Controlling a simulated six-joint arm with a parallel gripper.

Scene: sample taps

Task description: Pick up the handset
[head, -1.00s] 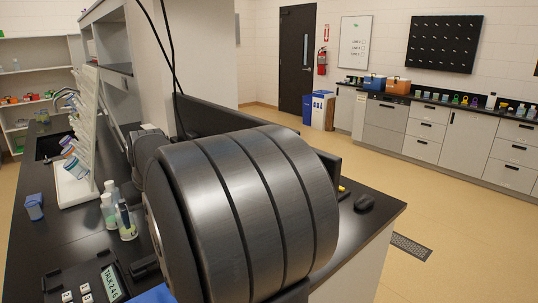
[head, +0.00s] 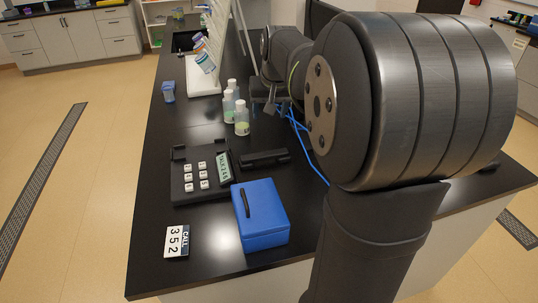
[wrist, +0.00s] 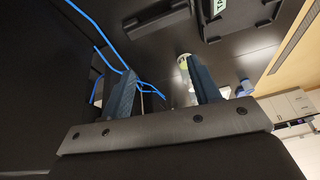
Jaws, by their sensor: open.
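The handset (head: 264,158) is a black bar lying flat on the dark bench, just right of the phone base (head: 183,188) with its white keys and small display. In the wrist view the handset (wrist: 157,22) lies at the top, beyond the fingertips, with the phone base (wrist: 240,18) to its right. My gripper (wrist: 166,68) is open and empty, its two fingers apart. In the head view my gripper (head: 270,105) is small, behind the handset near the bottles, partly hidden by my arm. It does not touch the handset.
A blue box (head: 262,222) with a black handle stands in front of the handset. Several capped bottles (head: 241,118) stand behind it. Blue cables (head: 300,128) run beside my gripper. A "CALL 352" card (head: 177,242) lies at front left. The bench's left side is fairly clear.

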